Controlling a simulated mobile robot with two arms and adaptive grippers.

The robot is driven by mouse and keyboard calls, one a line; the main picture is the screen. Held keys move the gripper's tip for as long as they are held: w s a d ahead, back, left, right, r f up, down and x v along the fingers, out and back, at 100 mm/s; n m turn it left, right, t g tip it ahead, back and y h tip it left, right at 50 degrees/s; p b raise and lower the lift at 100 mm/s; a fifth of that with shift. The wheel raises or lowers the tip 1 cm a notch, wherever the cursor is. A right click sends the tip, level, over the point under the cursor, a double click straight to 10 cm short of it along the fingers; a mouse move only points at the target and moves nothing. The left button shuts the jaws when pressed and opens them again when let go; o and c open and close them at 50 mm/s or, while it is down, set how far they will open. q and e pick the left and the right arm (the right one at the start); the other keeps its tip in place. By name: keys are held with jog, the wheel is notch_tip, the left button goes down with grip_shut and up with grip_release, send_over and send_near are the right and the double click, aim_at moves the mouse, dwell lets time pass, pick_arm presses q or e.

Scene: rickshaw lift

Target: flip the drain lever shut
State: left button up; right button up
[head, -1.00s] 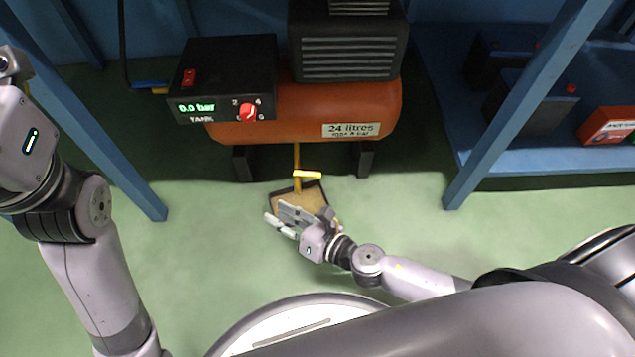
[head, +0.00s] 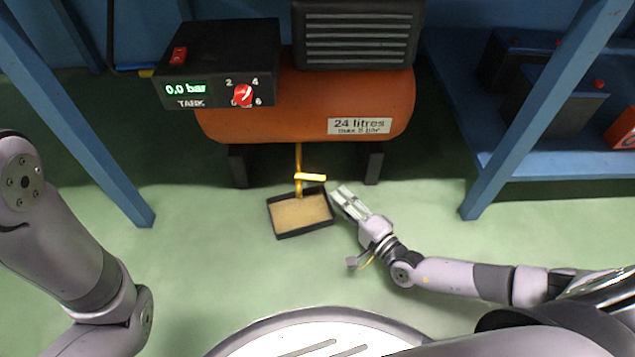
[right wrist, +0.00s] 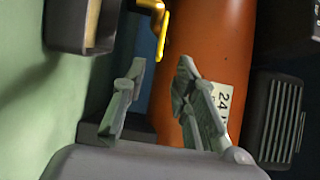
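The yellow drain lever (head: 311,177) sticks out sideways to the right from the yellow drain pipe (head: 298,160) under the orange tank (head: 300,110). The lever also shows in the right wrist view (right wrist: 162,36), beyond the fingertips. My right gripper (head: 343,192) is just below and right of the lever in the head view, apart from it. In the right wrist view the two fingers (right wrist: 158,72) stand apart with nothing between them. My left arm shows at the left edge, but its gripper is out of view.
A black-rimmed tray (head: 283,236) with a tan bottom lies on the floor under the pipe. Black tank feet (head: 373,164) stand on either side. A blue post (head: 520,115) rises at the right. The readout (head: 186,89) shows 0.0 bar. Green floor in front is clear.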

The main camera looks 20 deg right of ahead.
aim_at(318, 177)
jog(key=b+x, duration=0.4)
jog(key=x, duration=0.5)
jog(key=shift+w+f, duration=0.15)
jog(key=shift+w+a, duration=0.2)
jog(key=shift+w, duration=0.15)
grip_shut()
